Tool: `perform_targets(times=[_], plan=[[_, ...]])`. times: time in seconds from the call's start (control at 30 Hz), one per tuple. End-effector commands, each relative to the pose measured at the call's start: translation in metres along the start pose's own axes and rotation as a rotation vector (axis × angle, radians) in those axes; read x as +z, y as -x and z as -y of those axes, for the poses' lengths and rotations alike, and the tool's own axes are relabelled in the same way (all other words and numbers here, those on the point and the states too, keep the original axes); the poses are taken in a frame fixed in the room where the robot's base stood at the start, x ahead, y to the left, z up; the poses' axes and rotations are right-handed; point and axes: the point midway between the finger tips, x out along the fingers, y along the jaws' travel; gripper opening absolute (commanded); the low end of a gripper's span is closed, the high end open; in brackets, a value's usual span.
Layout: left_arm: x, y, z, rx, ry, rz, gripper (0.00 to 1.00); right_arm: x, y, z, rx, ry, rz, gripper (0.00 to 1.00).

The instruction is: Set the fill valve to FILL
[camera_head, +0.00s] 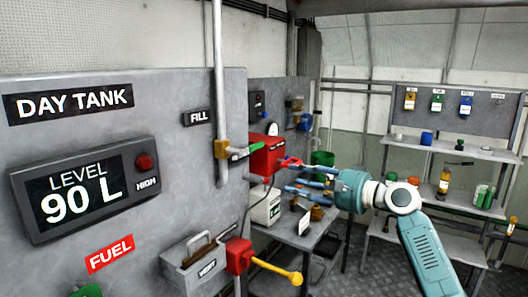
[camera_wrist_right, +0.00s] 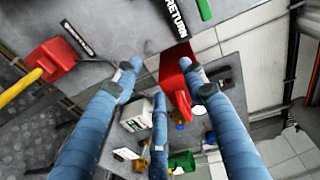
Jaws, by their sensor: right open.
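The FILL label (camera_head: 198,117) is on the grey panel. Right of it, a brass valve body (camera_head: 222,149) sits on the upright pipe, with a green tag or lever (camera_head: 241,152) pointing right. A red box (camera_head: 267,155) with a red handle (camera_head: 290,161) stands just beyond it; the box also shows in the right wrist view (camera_wrist_right: 172,72). My right gripper (camera_head: 291,176) is open and appears empty, its blue fingers pointing left near the red handle. In the wrist view, the fingers (camera_wrist_right: 160,78) are spread around the red box's area; contact cannot be told. My left gripper is not in view.
A red unit (camera_head: 239,255) with a yellow lever (camera_head: 278,269) juts from the panel below. A grey box (camera_head: 194,264) hangs beside it. A workbench (camera_head: 305,238) stands behind the right gripper. Shelves (camera_head: 455,150) with bottles and cans stand at right.

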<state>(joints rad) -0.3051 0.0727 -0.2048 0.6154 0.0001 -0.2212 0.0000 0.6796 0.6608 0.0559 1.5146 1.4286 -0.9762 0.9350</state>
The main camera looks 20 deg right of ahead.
Motion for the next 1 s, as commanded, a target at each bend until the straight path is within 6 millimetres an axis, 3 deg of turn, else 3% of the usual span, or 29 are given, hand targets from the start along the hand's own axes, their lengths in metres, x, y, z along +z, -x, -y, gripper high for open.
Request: perform_targets(times=[0.03, 0.1, 0.23, 0.37, 0.8, 1.0], plan=[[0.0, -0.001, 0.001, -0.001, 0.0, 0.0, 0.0, 0.01, 0.009, 0.029, -0.034, 0.002, 0.029, 0.42], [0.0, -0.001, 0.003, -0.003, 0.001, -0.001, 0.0, 0.022, 0.018, 0.056, -0.064, -0.003, 0.065, 0.42], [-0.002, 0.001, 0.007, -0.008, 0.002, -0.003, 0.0, 0.034, 0.025, 0.08, -0.09, -0.009, 0.099, 0.42], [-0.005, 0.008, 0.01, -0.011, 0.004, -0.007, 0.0, 0.037, 0.013, 0.086, -0.094, -0.012, 0.104, 0.42], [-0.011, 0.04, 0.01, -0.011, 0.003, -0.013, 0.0, 0.044, -0.064, 0.093, -0.095, -0.011, 0.102, 0.42], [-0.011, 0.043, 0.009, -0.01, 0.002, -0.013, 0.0, 0.045, -0.078, 0.091, -0.093, -0.009, 0.1, 0.42]])
